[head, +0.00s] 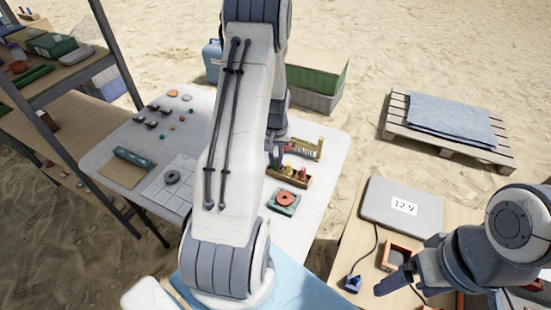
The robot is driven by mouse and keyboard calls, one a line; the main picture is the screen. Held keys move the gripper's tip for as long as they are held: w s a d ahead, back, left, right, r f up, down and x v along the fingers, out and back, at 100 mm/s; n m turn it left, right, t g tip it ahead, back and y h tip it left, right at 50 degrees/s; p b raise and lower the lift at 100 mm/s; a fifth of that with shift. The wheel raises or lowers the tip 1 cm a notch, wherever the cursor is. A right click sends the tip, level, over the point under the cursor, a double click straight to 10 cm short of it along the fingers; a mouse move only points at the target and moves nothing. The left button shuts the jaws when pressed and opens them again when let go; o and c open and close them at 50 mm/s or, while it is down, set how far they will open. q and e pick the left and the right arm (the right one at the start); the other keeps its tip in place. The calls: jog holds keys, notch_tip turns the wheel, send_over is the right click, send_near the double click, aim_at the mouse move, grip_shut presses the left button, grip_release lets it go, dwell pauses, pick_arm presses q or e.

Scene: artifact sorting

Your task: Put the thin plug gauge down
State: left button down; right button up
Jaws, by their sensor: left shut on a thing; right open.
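My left arm crosses the middle of the head view, and its gripper (276,152) is over the right part of the white table, partly hidden behind the arm. It is shut on the thin plug gauge, which is too small and too covered to make out. Just below the gripper is a wooden rack (291,178) holding several small coloured upright pieces. I cannot tell whether the gauge touches the rack or the table. My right gripper (382,288) is open at the lower right, near the wooden table's front.
The white table (230,165) also bears a green block with a red disc (285,200), a brass-coloured comb-like stand (306,149), a dark ring (172,177) and several small pieces. A grey case marked 12 V (385,200) and an orange tray (399,254) are at the right.

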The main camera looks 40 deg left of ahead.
pick_arm(q)
jog(key=shift+f, duration=0.2)
jog(key=c, duration=0.8)
grip_release()
jog(key=shift+r, duration=0.2)
